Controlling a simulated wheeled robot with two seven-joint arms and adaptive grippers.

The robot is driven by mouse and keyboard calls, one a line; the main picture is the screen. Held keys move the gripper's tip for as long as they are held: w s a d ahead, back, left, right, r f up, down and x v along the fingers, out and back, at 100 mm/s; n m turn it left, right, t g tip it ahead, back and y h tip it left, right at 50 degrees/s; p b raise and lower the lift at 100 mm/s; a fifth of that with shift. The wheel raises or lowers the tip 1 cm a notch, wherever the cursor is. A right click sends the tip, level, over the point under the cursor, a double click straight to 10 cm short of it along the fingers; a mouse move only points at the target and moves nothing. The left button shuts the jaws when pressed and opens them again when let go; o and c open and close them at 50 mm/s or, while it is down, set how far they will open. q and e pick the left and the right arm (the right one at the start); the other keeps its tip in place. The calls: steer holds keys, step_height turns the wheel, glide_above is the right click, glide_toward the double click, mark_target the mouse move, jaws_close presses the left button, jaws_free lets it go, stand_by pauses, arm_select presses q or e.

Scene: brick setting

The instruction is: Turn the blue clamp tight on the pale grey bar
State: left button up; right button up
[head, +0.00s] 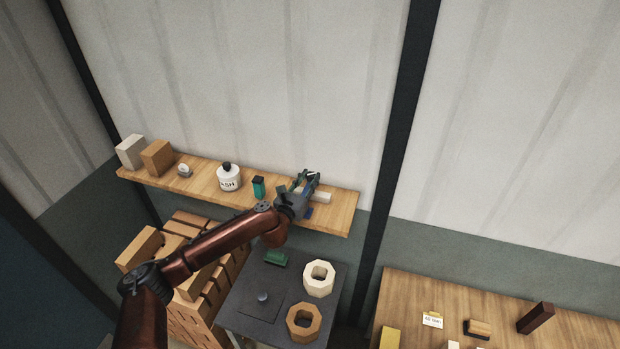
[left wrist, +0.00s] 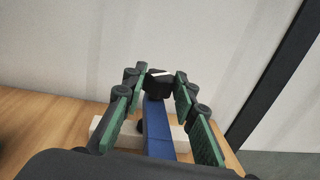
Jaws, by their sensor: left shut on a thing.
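The blue clamp (left wrist: 157,128) sits across the pale grey bar (left wrist: 104,131) in the left wrist view. Its black knob (left wrist: 158,84), with a white mark on top, is between the fingertips of my left gripper (left wrist: 161,78), which is shut on it. In the head view my left gripper (head: 306,180) is over the right part of the shelf. The pale grey bar (head: 321,197) sticks out to the right there, and a bit of the blue clamp (head: 309,212) shows below the gripper. My right gripper is not in view.
The wooden shelf (head: 344,218) also holds a teal bottle (head: 258,187), a white jar (head: 228,178) and blocks at its left end. The wall is close behind. Below are a dark table (head: 245,322) with octagonal rings and a wooden table (head: 400,298).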

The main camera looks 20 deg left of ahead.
arm_select(q)
steer(key=shift+a+r+m+h, duration=0.15)
steer(key=shift+m+h, duration=0.45)
steer(key=shift+h, duration=0.3)
steer(key=o, duration=1.2)
steer(key=shift+c, duration=0.2)
steer(key=shift+s, duration=0.1)
steer(key=v, duration=1.1)
steer(key=shift+s, duration=0.35)
